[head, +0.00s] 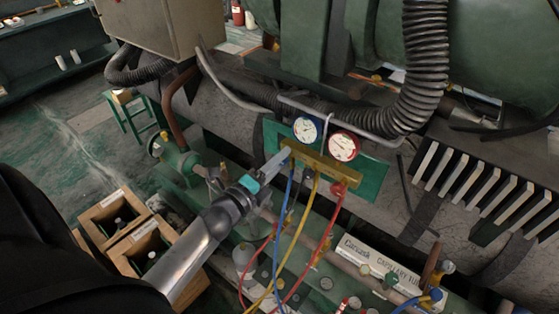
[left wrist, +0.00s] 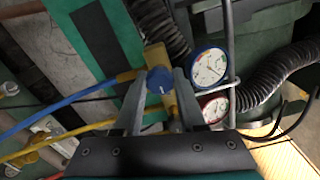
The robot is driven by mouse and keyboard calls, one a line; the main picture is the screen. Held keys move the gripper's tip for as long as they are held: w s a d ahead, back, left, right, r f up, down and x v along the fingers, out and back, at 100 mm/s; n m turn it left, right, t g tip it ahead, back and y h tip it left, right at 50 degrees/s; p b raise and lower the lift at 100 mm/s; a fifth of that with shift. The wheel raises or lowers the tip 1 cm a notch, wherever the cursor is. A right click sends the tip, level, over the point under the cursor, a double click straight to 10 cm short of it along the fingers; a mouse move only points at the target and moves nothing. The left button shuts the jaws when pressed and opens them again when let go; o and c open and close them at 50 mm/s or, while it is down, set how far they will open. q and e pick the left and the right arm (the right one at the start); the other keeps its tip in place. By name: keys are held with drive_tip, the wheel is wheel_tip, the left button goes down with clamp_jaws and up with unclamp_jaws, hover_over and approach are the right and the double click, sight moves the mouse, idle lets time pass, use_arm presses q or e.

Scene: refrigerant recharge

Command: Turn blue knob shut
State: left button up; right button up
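The blue knob (left wrist: 160,80) sits at the left end of the brass manifold (head: 322,167), which also shows in the left wrist view (left wrist: 154,58). My left gripper (head: 277,162) reaches in from the left to that end and hides the knob in the head view. In the left wrist view the two fingers of my left gripper (left wrist: 161,88) stand apart, one on each side of the knob, close to it. I cannot tell whether they touch it. The blue-rimmed gauge (head: 306,130) and red-rimmed gauge (head: 342,146) stand above the manifold. My right gripper is out of view.
Blue (head: 287,205), yellow (head: 303,220) and red (head: 328,229) hoses hang below the manifold. A green plate (head: 371,180) is behind it. A thick black corrugated hose (head: 427,60) runs above right. Wooden crates with bottles (head: 140,246) stand lower left.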

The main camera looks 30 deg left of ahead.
use_arm(q)
drive_tip(key=o, duration=0.4)
drive_tip(key=s, duration=0.5)
drive_tip(key=s+b, duration=0.1)
drive_tip(key=s, duration=0.4)
drive_tip(key=s+a, duration=0.1)
drive_tip(key=s, duration=0.4)
drive_tip(key=shift+s+a, duration=0.1)
